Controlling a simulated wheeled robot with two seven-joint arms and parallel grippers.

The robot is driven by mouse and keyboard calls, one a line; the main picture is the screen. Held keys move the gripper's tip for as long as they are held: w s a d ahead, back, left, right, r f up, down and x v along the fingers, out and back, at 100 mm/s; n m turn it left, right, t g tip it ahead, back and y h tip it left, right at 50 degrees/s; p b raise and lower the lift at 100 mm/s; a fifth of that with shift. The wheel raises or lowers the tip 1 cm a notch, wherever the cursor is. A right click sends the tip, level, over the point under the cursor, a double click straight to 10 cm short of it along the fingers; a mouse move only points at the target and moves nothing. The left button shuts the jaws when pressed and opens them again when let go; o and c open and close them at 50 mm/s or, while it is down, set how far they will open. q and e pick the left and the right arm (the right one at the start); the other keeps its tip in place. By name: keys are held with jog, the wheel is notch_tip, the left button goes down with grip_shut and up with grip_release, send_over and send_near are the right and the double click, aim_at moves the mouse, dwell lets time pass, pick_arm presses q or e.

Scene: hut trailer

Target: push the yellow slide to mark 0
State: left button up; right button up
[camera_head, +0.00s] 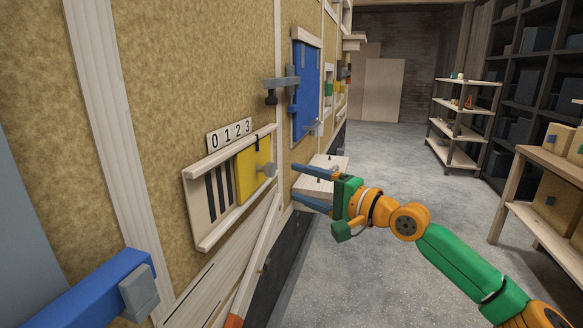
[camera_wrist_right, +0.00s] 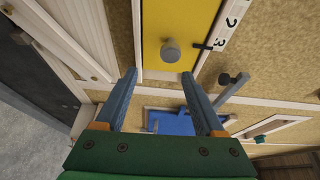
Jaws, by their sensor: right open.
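The yellow slide (camera_head: 252,172) sits at the right end of a wooden rail frame (camera_head: 199,210) on the wall, below the mark 3 end of the number strip (camera_head: 230,135). Mark 0 is at the strip's left end. A round grey knob (camera_head: 266,171) sticks out of the slide. Dark upright stripes (camera_head: 218,192) show on the bare board to its left. My right gripper (camera_head: 296,181) is open and empty, right of the knob and apart from it. In the right wrist view, the knob (camera_wrist_right: 170,50) lies beyond the fingertips (camera_wrist_right: 159,74). My left gripper is not in view.
A blue panel (camera_head: 306,88) with a grey latch (camera_head: 282,83) is on the wall above and right. A blue bar with a grey block (camera_head: 138,290) juts in at lower left. A slanted wooden strip (camera_head: 255,258) lies below the rail. Shelves (camera_head: 460,125) stand right; the floor between is clear.

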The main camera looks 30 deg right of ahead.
aim_at(273, 170)
jog(key=a+r+p, duration=0.1)
jog(key=w+r+p, duration=0.1)
jog(key=p, duration=0.1)
jog(key=shift+w+a+r, duration=0.25)
jog(key=shift+a+r, duration=0.05)
jog(key=shift+a, duration=0.1)
jog(key=x, duration=0.1)
jog(key=p+x, duration=0.1)
jog(key=x, duration=0.2)
jog(key=shift+f, duration=0.35)
jog(key=shift+w+a+f+p, duration=0.1)
jog(key=shift+w+f+p, duration=0.15)
jog(key=shift+w+p, duration=0.1)
jog(key=shift+s, duration=0.1)
jog(key=c, duration=0.4)
grip_shut()
jog(key=shift+r, duration=0.1)
